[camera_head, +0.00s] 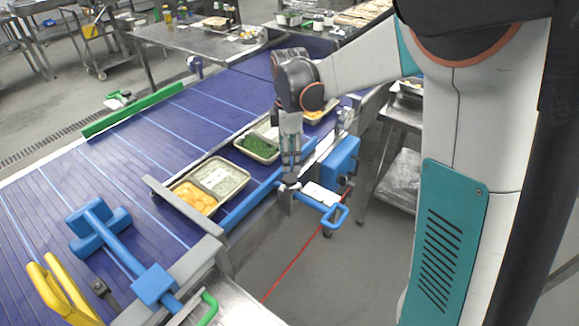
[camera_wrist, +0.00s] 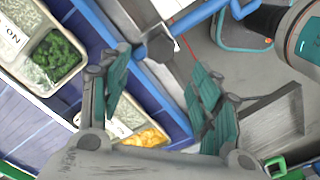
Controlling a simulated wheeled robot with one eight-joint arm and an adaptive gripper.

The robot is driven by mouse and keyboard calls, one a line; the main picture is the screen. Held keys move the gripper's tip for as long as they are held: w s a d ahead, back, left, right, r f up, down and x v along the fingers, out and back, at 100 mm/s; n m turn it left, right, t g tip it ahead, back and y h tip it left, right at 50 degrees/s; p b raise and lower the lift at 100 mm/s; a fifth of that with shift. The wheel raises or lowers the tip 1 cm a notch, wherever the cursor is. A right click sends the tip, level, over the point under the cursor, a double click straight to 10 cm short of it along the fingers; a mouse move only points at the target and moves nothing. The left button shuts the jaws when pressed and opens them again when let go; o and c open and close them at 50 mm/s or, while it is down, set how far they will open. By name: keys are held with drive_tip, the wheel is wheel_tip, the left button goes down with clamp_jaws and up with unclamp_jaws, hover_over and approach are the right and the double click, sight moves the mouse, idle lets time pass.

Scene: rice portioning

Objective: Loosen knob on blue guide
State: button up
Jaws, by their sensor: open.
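The blue guide (camera_head: 250,201) is a long bar along the near edge of the purple conveyor. A dark grey knob (camera_head: 284,190) sits on its outer side, partly covered by my gripper. My gripper (camera_head: 290,172) points down right at the knob, with its fingertips close above or beside it. In the wrist view, my gripper (camera_wrist: 157,75) has its two teal-padded fingers spread wide. The knob (camera_wrist: 161,46) shows beyond the fingertips, roughly between them. Whether a finger touches it I cannot tell.
Food trays (camera_head: 208,184) stand on the conveyor (camera_head: 150,140) just inside the guide. A blue box (camera_head: 343,158) and a blue handle (camera_head: 334,214) are close to the right of my gripper. A blue T-shaped fixture (camera_head: 100,229) and a yellow handle (camera_head: 60,290) are at front left.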

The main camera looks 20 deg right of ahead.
drive_tip(key=shift+r, duration=1.9)
drive_tip(key=s+r+m+t, duration=0.2)
drive_tip(key=s+m, duration=0.5)
drive_tip(key=s, duration=0.4)
drive_tip(key=s+r+m+t, duration=0.2)
drive_tip(key=s+m+t, duration=0.3)
drive_tip(key=s+m, duration=0.3)
drive_tip(key=s, duration=0.4)
drive_tip(key=shift+r+m, duration=0.25)
drive_tip(key=shift+m, duration=0.05)
